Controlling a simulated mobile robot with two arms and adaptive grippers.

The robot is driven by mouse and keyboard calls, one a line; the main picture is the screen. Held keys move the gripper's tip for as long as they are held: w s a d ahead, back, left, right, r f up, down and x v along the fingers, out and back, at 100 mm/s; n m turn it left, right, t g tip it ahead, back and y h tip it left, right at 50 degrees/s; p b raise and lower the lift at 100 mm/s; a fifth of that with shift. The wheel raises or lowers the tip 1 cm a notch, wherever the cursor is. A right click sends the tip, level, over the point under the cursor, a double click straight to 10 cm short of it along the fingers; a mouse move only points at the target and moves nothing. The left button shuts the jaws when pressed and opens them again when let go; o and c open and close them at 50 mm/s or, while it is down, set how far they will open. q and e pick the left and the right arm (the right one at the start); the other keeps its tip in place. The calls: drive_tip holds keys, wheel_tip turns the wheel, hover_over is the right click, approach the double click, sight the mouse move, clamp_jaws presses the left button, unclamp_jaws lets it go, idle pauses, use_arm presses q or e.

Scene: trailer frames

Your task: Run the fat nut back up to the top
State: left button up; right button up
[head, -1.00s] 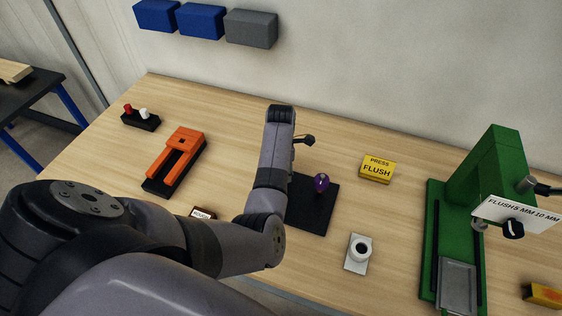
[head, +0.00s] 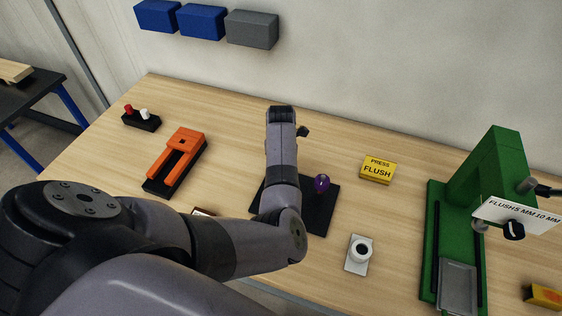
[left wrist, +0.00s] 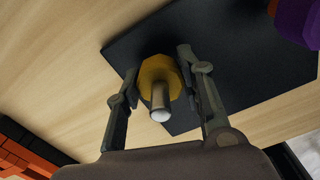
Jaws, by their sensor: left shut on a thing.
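In the left wrist view a fat gold nut (left wrist: 155,71) with a many-sided outline sits around a metal post (left wrist: 160,98). The post's pale round end stands out beyond the nut toward the camera. The post rises over a black plate (left wrist: 232,60). My left gripper (left wrist: 158,68) is shut on the nut, one finger on each side. In the head view my left arm hides the nut and post, and the black plate (head: 322,215) shows beside it. My right gripper is in neither current view.
A purple knob (head: 321,184) stands on the plate, close right of my arm. Around it are a yellow FLUSH block (head: 378,170), a white-and-grey piece (head: 359,252), an orange-and-black fixture (head: 176,160) and a green press (head: 480,180). Bare table lies behind the plate.

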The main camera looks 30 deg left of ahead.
use_arm(q)
drive_tip(key=shift+s+d+f, duration=0.15)
drive_tip(key=shift+s+f, duration=0.1)
drive_tip(key=shift+f, duration=0.05)
drive_tip(key=o, duration=0.8)
drive_tip(key=shift+c, duration=0.2)
drive_tip(key=o, duration=0.4)
drive_tip(key=shift+w+r, duration=0.15)
drive_tip(key=shift+r, duration=0.1)
